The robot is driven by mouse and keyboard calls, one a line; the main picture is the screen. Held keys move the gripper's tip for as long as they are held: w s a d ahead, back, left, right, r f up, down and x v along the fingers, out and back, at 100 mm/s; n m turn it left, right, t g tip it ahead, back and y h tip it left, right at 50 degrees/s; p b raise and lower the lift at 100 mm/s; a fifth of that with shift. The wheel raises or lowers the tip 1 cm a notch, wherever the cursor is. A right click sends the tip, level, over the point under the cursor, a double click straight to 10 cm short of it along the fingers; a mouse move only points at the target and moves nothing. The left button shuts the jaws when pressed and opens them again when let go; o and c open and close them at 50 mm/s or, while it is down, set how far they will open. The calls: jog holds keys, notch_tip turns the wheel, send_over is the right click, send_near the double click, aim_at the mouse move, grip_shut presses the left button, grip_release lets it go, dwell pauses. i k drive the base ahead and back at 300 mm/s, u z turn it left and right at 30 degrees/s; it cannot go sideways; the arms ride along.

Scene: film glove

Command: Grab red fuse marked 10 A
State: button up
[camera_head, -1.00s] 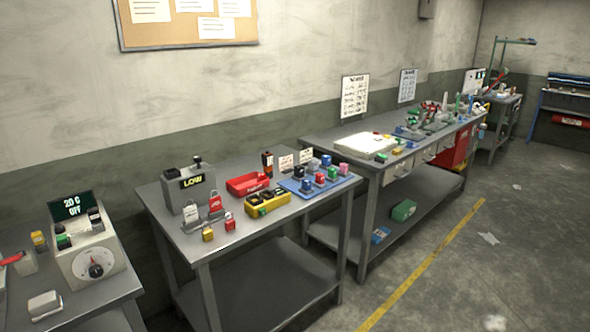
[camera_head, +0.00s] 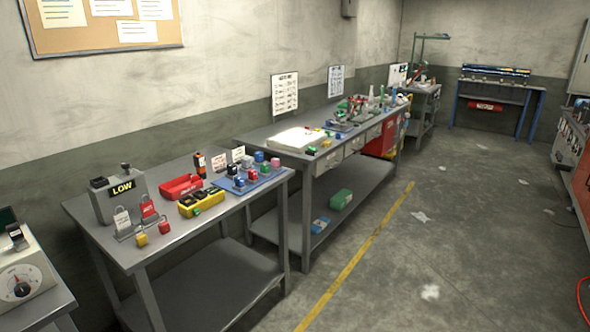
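No marking reading 10 A is legible, so I cannot tell which thing, if any, is the red fuse. Small red items in view include a red block (camera_head: 252,174) on the blue tray (camera_head: 237,188) of the near workbench, and a red padlock-like piece (camera_head: 164,227) at that bench's front left. More small coloured pieces (camera_head: 326,143) lie near the front edge of the second bench, too small to identify. My gripper is not in view.
The near workbench (camera_head: 150,252) also holds a grey box reading LOW (camera_head: 121,195), a red bin (camera_head: 181,187) and a yellow holder (camera_head: 201,201). A dial box (camera_head: 22,278) stands at left. The floor (camera_head: 450,240) right of the yellow line is mostly clear.

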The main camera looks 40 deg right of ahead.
aim_at(252, 173)
jog(key=z, duration=0.15)
jog(key=k, duration=0.55)
jog(key=z, duration=0.8)
jog(key=k, duration=0.5)
jog(key=i, duration=0.65)
jog(key=u, duration=0.45)
jog(key=i, duration=1.8)
jog(key=z, duration=0.5)
